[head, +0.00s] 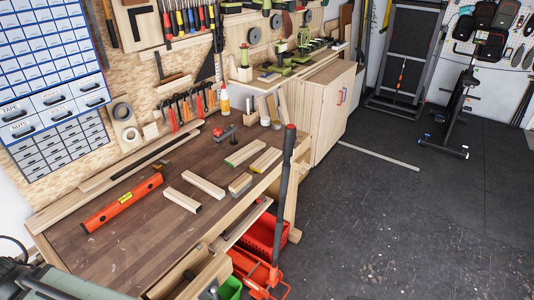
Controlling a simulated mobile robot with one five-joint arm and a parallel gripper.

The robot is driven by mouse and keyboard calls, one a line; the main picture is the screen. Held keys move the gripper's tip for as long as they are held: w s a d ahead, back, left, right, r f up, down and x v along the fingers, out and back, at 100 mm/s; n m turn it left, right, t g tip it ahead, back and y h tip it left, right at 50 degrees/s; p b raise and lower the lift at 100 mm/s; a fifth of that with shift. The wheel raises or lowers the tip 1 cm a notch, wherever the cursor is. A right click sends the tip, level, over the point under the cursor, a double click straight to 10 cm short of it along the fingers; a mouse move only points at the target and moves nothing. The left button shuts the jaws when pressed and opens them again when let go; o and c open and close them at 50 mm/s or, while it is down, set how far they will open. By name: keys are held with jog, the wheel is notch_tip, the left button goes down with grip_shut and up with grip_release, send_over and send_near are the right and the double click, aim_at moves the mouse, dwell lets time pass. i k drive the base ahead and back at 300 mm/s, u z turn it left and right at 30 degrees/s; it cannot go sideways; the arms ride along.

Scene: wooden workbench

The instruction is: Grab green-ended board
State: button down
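The green-ended board (246,152) is a short pale wooden board lying flat on the brown workbench (140,240), toward its far right part. Its green end is the near left one, facing the front of the bench. A similar board with a yellowish end (266,160) lies just to its right, roughly parallel and apart from it. My gripper is not in this view.
Other pale boards (203,185) (182,201) and a grey-ended block (240,184) lie nearer. An orange-red level (122,203) lies left; a red clamp (225,134) lies behind. A dark upright handle (284,180) rises before the bench's right edge. Open dark floor (400,230) lies right.

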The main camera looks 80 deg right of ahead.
aim_at(236, 159)
jog(key=u, duration=1.1)
jog(key=k, duration=2.15)
jog(key=z, duration=0.9)
jog(key=i, duration=0.35)
jog(key=u, duration=0.15)
